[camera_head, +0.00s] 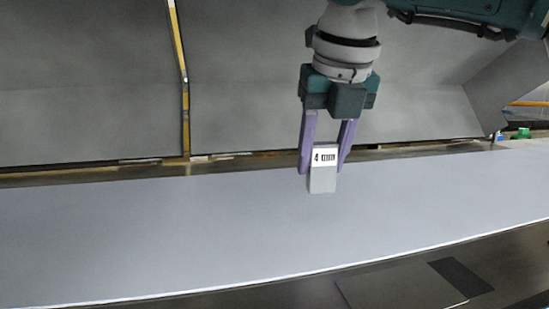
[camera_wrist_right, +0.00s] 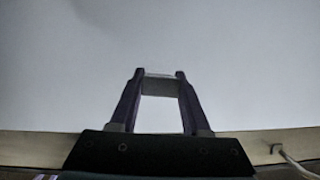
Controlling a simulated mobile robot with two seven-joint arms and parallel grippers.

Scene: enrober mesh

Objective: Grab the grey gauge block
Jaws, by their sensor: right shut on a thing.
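In the right wrist view the block (camera_wrist_right: 161,86) spans the gap between the two fingertips (camera_wrist_right: 160,77). My left gripper is not in view.
The long light blue-grey surface (camera_head: 130,240) is otherwise bare. Grey panels (camera_head: 90,120) with a yellow-edged post (camera_head: 185,110) stand behind it. A dark flat plate (camera_head: 400,285) lies at the front edge. Small green and blue items (camera_head: 521,134) sit at the far right.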

